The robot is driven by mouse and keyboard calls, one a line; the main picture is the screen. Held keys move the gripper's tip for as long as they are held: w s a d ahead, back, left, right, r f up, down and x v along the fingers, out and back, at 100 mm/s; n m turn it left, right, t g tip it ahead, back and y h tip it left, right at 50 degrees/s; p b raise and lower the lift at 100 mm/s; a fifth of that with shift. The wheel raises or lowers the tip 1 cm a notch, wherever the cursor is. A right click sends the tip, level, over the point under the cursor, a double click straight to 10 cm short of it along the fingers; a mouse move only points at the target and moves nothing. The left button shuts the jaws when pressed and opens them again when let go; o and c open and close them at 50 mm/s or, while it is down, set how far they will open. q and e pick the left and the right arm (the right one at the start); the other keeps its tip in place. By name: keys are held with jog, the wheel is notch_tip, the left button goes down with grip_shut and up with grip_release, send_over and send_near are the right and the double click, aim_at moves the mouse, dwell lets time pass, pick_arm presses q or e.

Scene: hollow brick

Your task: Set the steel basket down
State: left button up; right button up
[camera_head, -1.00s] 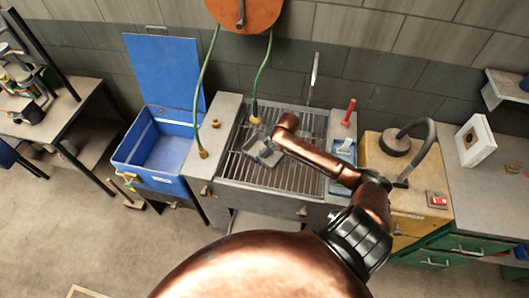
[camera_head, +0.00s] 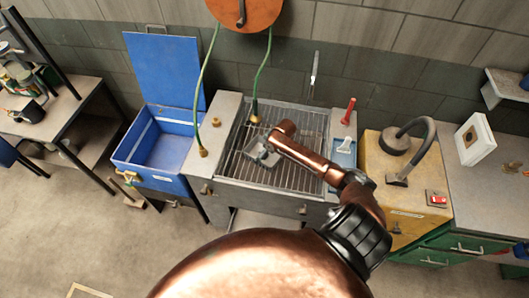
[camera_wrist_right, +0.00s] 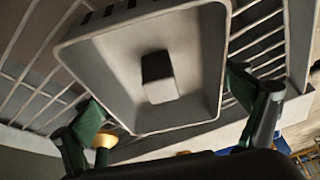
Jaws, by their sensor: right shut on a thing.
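The steel basket (camera_wrist_right: 190,55) is a grey, shallow rectangular box with a dark block in its middle, filling the upper centre of the right wrist view. My right gripper (camera_wrist_right: 166,100) has one green-padded finger on each side of it and is shut on it. In the head view the basket (camera_head: 262,153) shows small over the barred grate (camera_head: 300,178) of the sink, partly covered by my gripper. I cannot tell whether its underside touches the bars. My left gripper is not in view.
A blue open-lidded chest (camera_head: 150,180) stands left of the sink. Green hoses (camera_head: 203,90) hang from the wall reel (camera_head: 243,12). A red-handled tool (camera_head: 348,110) and a blue tray (camera_head: 344,152) lie on the right ledge. The grate's right part is free.

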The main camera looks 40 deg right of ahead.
jog(key=shift+f, duration=0.1)
jog(key=o, duration=1.1)
jog(key=shift+o, duration=0.2)
jog(key=v, duration=1.2)
